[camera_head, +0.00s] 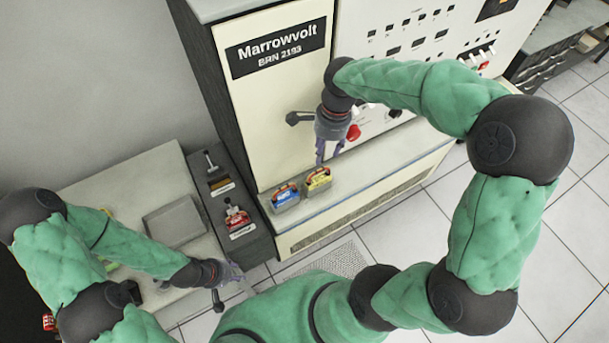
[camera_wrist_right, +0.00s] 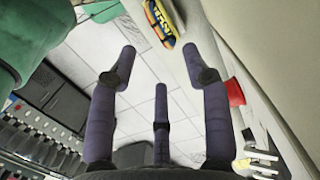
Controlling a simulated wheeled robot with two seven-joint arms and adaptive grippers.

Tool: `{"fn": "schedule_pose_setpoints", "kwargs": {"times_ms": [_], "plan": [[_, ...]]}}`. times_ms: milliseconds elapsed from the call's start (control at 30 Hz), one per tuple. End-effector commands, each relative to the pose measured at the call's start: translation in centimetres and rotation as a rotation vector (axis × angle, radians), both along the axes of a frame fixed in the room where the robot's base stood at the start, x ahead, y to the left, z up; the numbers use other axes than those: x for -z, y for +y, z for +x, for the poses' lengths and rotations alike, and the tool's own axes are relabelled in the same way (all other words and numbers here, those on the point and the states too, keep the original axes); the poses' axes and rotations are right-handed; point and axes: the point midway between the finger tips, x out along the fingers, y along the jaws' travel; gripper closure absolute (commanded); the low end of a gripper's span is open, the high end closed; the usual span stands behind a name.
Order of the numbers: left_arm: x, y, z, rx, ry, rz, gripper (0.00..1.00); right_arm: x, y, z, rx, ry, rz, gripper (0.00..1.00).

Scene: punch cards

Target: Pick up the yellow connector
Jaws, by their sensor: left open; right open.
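The yellow connector (camera_head: 319,181) has an orange-brown handle and stands on the ledge of the cream cabinet, just right of the blue connector (camera_head: 286,197). It also shows at the top of the right wrist view (camera_wrist_right: 160,22), beyond my fingertips. My right gripper (camera_head: 328,156) is open and empty, pointing down above the ledge, a little above and behind the yellow connector. Its spread fingers (camera_wrist_right: 160,60) show in the right wrist view and do not touch the connector. My left gripper (camera_head: 234,277) is open, low at the left by the side table.
The cream Marrowvolt cabinet (camera_head: 275,110) rises behind the ledge (camera_head: 385,160). A red knob (camera_head: 354,132) juts from its panel close to my right gripper. A dark unit with a red-handled plug (camera_head: 236,219) stands to the left. A grey tray (camera_head: 174,220) lies on the side table.

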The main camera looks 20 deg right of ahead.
Motion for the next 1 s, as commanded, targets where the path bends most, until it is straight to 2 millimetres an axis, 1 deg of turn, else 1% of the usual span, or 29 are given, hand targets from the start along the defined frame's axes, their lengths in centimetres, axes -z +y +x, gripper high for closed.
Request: {"fn": "schedule_pose_setpoints", "kwargs": {"times_ms": [33,200,300,467,733,833,1000], "plan": [[0.1,0.0,-0.1,0.000,0.001,0.000,0.58,1.0,0.1,-0.1,-0.001,0.006,0.001,0.51],[0.1,0.0,0.0,0.000,0.000,0.000,0.58,3.5,0.4,-0.1,-0.004,0.005,0.001,0.51],[0.1,0.0,0.0,0.000,-0.001,0.000,0.58,4.3,0.6,-0.1,-0.003,0.003,0.001,0.51],[0.1,0.0,0.0,0.000,-0.001,0.000,0.58,5.2,0.7,-0.2,-0.003,0.004,0.002,0.51],[-0.2,0.0,0.0,0.000,0.000,0.000,0.58,8.8,1.2,-0.4,-0.005,0.005,0.002,0.51],[-0.2,0.0,0.0,0.000,-0.001,0.000,0.58,9.6,1.3,-0.4,-0.004,0.004,0.002,0.51],[-0.2,0.0,0.0,0.000,-0.001,0.000,0.58,9.8,1.3,-0.3,-0.004,0.001,0.001,0.51]]}}
